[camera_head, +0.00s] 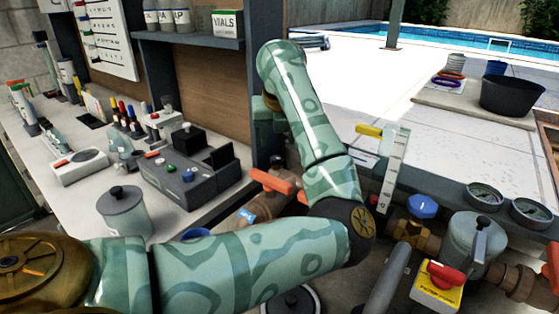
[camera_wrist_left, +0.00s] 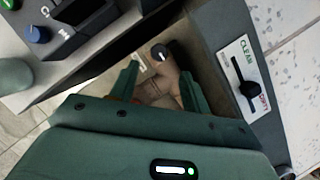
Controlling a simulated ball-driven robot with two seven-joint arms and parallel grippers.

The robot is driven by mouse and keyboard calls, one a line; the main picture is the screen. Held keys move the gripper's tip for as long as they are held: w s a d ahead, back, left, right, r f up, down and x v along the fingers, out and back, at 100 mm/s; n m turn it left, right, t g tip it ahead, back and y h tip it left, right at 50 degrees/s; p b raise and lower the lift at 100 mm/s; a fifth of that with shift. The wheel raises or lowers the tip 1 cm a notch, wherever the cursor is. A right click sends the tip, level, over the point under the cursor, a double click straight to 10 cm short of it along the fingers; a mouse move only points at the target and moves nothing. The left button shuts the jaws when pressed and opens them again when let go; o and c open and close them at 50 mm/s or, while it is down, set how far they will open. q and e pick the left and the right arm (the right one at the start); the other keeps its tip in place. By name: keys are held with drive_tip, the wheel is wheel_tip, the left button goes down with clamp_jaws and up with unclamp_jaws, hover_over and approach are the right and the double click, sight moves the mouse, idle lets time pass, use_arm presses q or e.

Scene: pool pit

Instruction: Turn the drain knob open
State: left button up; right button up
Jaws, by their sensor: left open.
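My left arm crosses the middle of the head view, and its hand (camera_head: 268,118) hangs at the back beside the dark post, mostly hidden by the forearm. In the left wrist view my left gripper (camera_wrist_left: 158,74) is open, with its two green fingers apart. Brownish pipework (camera_wrist_left: 155,92) lies beyond and between the fingers, with a dark round knob (camera_wrist_left: 160,52) near the fingertips; I cannot tell whether they touch. No label marks this knob as the drain knob. In the head view an orange handle (camera_head: 275,182) on a pipe shows near the forearm. My right gripper is not in view.
A blue knob (camera_head: 422,206), a red knob (camera_head: 446,273) on a yellow box and gauges (camera_head: 484,196) crowd the right. A clean/dirty slider panel (camera_wrist_left: 246,82) stands right of the fingers. A grey test unit (camera_head: 190,172) and lidded jar (camera_head: 124,212) occupy the left counter.

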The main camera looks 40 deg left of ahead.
sight(276, 158)
use_arm(q)
drive_tip(key=b+x, duration=0.2)
drive_tip(key=x, duration=0.4)
drive_tip(key=shift+w+a+f, duration=0.1)
drive_tip(key=shift+a+f, duration=0.1)
drive_tip(key=shift+f, duration=0.15)
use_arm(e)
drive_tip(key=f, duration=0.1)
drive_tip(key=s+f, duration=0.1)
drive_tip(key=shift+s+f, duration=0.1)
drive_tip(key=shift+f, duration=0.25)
use_arm(q)
drive_tip(key=c, duration=1)
